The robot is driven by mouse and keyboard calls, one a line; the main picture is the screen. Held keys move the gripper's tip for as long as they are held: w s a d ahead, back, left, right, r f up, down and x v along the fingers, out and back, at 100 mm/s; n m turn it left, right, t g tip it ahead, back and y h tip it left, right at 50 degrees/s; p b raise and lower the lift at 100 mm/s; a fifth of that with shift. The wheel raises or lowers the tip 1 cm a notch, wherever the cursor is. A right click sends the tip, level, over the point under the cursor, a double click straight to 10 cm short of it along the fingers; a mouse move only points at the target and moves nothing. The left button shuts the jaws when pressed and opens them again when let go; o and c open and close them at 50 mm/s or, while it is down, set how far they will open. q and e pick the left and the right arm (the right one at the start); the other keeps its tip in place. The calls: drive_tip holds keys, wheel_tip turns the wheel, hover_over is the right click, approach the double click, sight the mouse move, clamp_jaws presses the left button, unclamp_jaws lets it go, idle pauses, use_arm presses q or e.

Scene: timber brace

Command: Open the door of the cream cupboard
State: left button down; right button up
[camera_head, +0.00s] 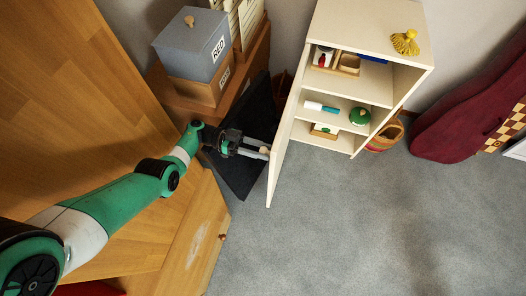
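The cream cupboard (412,50) stands at the upper middle right in the head view. Its door (285,141) hangs open on the left side, swung well out, and the shelves inside show. My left gripper (262,152) is at the outer, left side of the door, around or against a small knob (265,150). I cannot tell whether its fingers are closed on the knob. My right gripper is not in view.
Shelves hold a green round item (360,116), a marker-like item (321,107) and boxes. A yellow tassel (405,42) lies on top. A striped basket (386,135) stands right of the cupboard. Grey carpet (400,230) in front is clear. Wooden furniture (80,90) fills the left.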

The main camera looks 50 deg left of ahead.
use_arm(q)
drive_tip(key=shift+s+a, duration=0.25)
drive_tip(key=shift+a, duration=0.2)
drive_tip(key=shift+c, duration=2.3)
unclamp_jaws()
drive_tip(key=s+d+r+p, duration=0.3)
drive_tip(key=s+r+p, duration=0.1)
drive_tip(key=r+p, duration=0.7)
drive_tip(key=s+d+r+p, duration=0.2)
drive_tip(key=s+d+p, duration=0.3)
drive_tip(key=s+p, duration=0.1)
drive_tip(key=shift+s, duration=0.75)
